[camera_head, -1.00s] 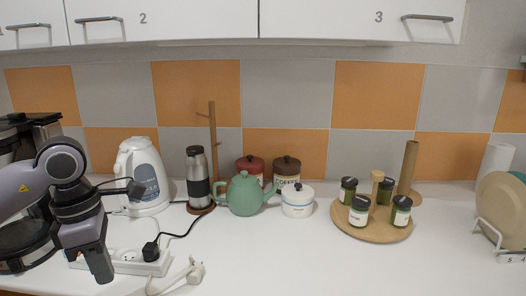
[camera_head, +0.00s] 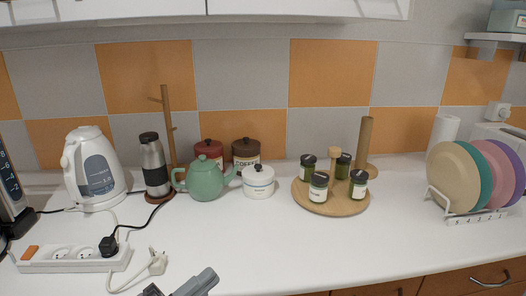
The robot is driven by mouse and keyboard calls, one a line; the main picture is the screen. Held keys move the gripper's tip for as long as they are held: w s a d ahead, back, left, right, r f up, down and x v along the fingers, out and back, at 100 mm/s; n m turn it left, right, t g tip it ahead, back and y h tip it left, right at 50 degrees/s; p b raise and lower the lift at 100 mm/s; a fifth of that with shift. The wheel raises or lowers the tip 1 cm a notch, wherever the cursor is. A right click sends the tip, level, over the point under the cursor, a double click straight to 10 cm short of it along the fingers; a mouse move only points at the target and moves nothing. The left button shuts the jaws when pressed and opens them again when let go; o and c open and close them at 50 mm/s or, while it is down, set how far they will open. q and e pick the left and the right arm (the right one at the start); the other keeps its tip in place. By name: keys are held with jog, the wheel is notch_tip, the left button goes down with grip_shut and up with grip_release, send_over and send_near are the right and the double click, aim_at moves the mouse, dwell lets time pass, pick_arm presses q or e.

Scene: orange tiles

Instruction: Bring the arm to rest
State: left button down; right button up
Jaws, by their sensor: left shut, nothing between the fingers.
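My left gripper (camera_head: 196,284) shows only in part at the bottom edge of the head view, low and left of centre. It is dark grey, shut and empty, in front of the white counter (camera_head: 300,245). Most of the left arm is out of the frame. My right gripper is not in view. A loose white plug (camera_head: 157,263) on a cord lies on the counter just beyond the left gripper, apart from it in the picture.
A white power strip (camera_head: 75,258) holds a black plug. A white kettle (camera_head: 92,170), a steel flask (camera_head: 154,165), a green teapot (camera_head: 205,180), canisters and a round wooden tray (camera_head: 323,204) with jars stand behind. A plate rack (camera_head: 470,215) is at right. The middle front counter is clear.

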pick_arm(q)
jog(key=a+f+n+t+y, duration=0.4)
jog(key=f+n+y, duration=0.4)
jog(key=f+n, duration=0.15)
jog(key=s+a+f+n+g+y, duration=0.3)
jog(key=s+f+n, duration=0.2)
jog(key=f, duration=0.4)
jog(key=s+a+f+n+g+y, duration=0.3)
jog(key=s+f+n, duration=0.3)
jog(key=s+f, duration=0.2)
jog(key=shift+a+f+g+y, duration=0.15)
jog(key=shift+f+g+y, duration=0.45)
jog(key=shift+w+n, duration=0.1)
jog(key=shift+n, duration=0.15)
